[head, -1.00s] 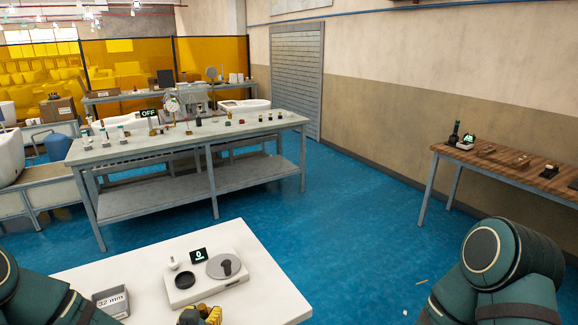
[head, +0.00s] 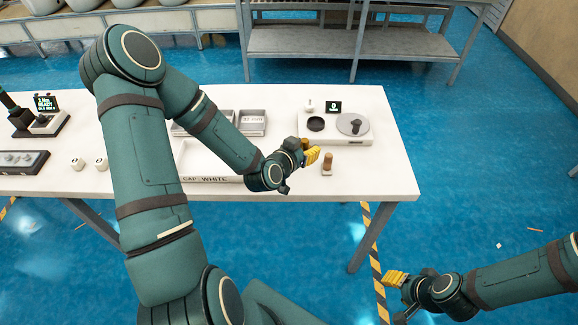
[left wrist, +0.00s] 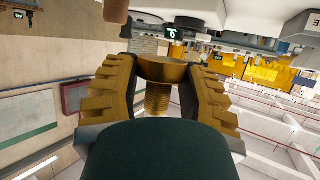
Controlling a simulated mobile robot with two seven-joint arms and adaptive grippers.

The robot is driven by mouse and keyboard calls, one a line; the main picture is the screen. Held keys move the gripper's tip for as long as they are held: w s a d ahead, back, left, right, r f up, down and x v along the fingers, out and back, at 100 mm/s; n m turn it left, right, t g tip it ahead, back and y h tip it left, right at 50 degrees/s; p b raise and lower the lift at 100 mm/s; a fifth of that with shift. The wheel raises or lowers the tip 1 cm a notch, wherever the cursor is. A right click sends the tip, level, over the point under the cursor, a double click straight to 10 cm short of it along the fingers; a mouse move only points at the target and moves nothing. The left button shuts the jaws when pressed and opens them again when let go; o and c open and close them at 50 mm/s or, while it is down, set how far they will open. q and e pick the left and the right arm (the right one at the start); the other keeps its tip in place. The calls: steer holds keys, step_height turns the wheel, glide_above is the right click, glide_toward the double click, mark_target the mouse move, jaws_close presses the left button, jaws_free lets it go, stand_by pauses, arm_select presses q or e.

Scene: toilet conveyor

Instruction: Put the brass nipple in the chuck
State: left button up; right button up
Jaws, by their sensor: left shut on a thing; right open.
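My left gripper (head: 311,155) is above the white table, just left of a small wooden-handled piece. It is shut on the brass nipple, which shows clearly in the left wrist view (left wrist: 158,99) with a wide flange and a threaded shank between the yellow fingers. In the head view the nipple is mostly hidden by the gripper. A light device (head: 335,138) at the back right bears a black ring (head: 316,124) and a grey disc with a black knob (head: 354,124). I cannot tell which part is the chuck. My right gripper (head: 396,279) is open and empty, off the table's right side.
The wooden-handled piece (head: 327,160) stands near the front right. Grey bins (head: 252,123) lie behind my left forearm, and a tray labelled CAP WHITE (head: 213,179) is in front of them. A small display (head: 333,107) reads 0.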

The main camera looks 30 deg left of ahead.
arm_select(q)
steer(key=a, duration=0.2)
steer(key=s+a, duration=0.1)
steer(key=a, duration=0.1)
steer(key=shift+s+a, duration=0.15)
steer(key=shift+a, duration=0.15)
steer(key=shift+f+b, duration=0.35)
steer(key=shift+f, duration=4.4)
steer(key=shift+f, duration=0.2)
steer(key=o, duration=1.2)
steer(key=shift+c, duration=0.2)
